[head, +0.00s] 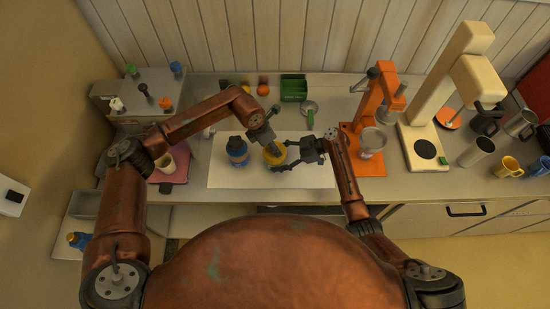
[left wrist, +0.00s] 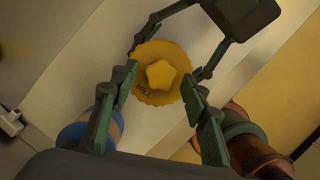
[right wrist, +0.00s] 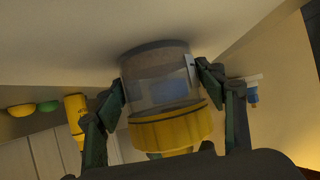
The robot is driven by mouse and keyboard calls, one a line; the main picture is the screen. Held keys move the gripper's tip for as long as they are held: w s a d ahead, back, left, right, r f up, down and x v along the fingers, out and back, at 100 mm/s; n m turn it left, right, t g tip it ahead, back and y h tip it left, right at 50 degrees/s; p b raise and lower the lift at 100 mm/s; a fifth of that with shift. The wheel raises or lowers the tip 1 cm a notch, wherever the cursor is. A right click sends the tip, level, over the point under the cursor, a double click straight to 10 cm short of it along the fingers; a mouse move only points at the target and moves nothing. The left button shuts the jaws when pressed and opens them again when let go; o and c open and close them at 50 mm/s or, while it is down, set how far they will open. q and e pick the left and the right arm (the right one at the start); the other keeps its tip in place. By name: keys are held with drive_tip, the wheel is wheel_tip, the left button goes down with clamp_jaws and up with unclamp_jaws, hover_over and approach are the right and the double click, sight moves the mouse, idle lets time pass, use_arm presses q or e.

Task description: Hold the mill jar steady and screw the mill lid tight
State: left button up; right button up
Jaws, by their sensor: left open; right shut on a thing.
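The mill jar (right wrist: 160,88) is a clear cylinder with a dark grey end, filling the middle of the right wrist view. The yellow mill lid (left wrist: 162,82) is on its end, with a star-shaped knob and lettering. In the head view, the lid (head: 274,154) is over the white mat. My right gripper (right wrist: 160,80) is shut on the jar, one finger on each side. My left gripper (left wrist: 158,72) is open above the lid, its fingers on either side of the knob. Whether they touch the lid I cannot tell. How tightly the lid sits is not visible.
A blue jar with a dark top (head: 237,151) stands left of the mill on the white mat (head: 228,178). An orange stand (head: 378,110) and a cream machine (head: 425,130) are at right. A green box (head: 294,88) is behind.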

use_arm(q)
drive_tip(key=shift+w+d, duration=0.1)
drive_tip(key=shift+d, duration=0.1)
drive_tip(key=shift+w+d, duration=0.1)
drive_tip(key=shift+d, duration=0.1)
drive_tip(key=shift+f, duration=0.3)
idle(0.4)
